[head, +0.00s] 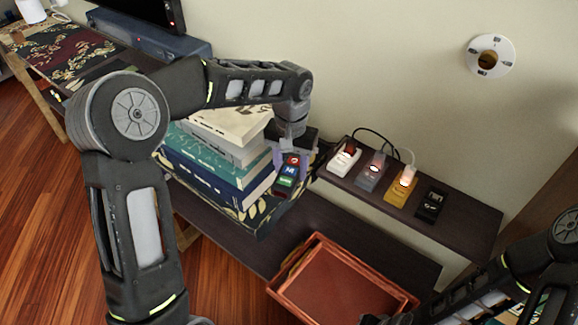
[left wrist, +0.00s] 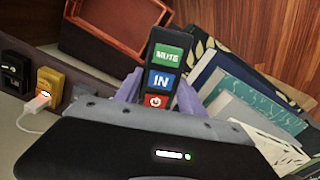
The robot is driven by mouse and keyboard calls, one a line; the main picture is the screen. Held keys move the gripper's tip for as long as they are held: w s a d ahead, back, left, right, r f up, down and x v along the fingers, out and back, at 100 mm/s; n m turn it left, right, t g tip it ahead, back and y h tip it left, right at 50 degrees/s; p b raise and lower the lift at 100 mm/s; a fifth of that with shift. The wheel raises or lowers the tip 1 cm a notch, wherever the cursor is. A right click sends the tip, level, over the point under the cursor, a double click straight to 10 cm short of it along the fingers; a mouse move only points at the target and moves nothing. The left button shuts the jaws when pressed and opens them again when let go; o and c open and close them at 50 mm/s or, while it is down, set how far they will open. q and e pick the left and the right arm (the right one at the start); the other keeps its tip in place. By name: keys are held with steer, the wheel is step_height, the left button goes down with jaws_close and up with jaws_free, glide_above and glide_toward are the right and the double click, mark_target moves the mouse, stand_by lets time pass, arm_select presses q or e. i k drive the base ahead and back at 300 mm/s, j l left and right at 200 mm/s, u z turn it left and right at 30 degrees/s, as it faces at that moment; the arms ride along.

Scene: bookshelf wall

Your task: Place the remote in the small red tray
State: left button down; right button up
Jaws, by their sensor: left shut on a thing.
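The remote (head: 289,170) is dark with red, blue and green buttons. My left gripper (head: 291,157) is shut on it and holds it beside the book stack, above and behind the tray. In the left wrist view the remote (left wrist: 161,74) stands out between the two purple fingers (left wrist: 158,97), with MUTE, IN and power buttons facing the camera. The small red tray (head: 345,290) sits at the bottom middle, and its inside looks empty. It also shows at the top of the left wrist view (left wrist: 122,42). My right gripper is out of view; only its arm shows at lower right.
A stack of books (head: 215,165) stands left of the remote. A dark shelf (head: 463,215) along the wall carries several small switch boxes, some with lit plugs and cables. Dark bare surface (head: 310,212) lies between the books and the tray.

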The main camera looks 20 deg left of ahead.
mark_target(338, 294)
steer(key=k, duration=0.65)
steer(key=z, duration=3)
steer(key=k+j, duration=1.35)
steer(key=j, duration=0.2)
